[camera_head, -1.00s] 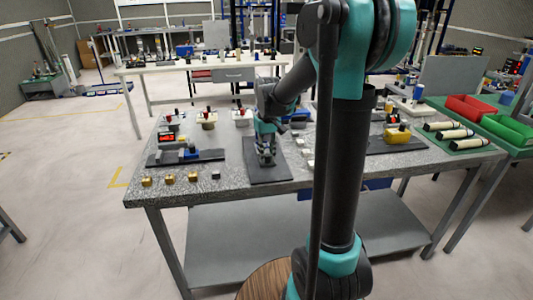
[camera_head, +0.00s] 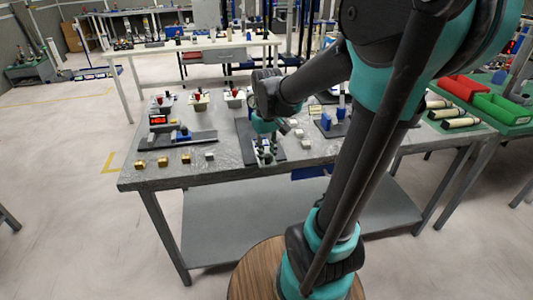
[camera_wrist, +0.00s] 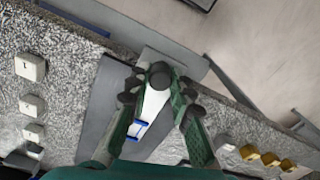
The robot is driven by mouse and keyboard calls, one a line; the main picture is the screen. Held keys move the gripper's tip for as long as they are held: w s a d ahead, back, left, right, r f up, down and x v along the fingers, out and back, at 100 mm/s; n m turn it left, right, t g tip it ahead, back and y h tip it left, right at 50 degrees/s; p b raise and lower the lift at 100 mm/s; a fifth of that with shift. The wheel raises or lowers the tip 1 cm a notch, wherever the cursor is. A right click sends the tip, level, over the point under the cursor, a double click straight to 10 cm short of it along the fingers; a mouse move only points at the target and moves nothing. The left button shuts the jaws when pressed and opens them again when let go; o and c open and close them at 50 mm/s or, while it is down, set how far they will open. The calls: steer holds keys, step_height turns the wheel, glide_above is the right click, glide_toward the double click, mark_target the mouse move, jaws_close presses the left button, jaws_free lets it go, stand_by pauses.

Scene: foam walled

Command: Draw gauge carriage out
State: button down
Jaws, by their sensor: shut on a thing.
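My gripper (camera_head: 266,150) is low over a dark base plate (camera_head: 244,130) on the grey speckled table, near the plate's front end. In the wrist view my gripper (camera_wrist: 157,88) has its dark green fingers closed on either side of a round dark knob (camera_wrist: 158,72). The knob appears to belong to the gauge carriage. A white strip with blue marks (camera_wrist: 152,105) lies between the fingers, over the dark plate (camera_wrist: 98,105). The fingers hide most of the carriage and how it meets its guide.
White numbered blocks (camera_wrist: 30,66) lie beside the plate. Several brass blocks (camera_head: 163,161) and a grey block stand along the table's front edge. A unit with a red display (camera_head: 158,119) and a dark fixture with a blue part stand left. Open floor lies before the table.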

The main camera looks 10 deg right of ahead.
steer(key=c, duration=1.3)
jaws_free()
steer(key=shift+c, duration=0.2)
step_height(320, 180, up, 12)
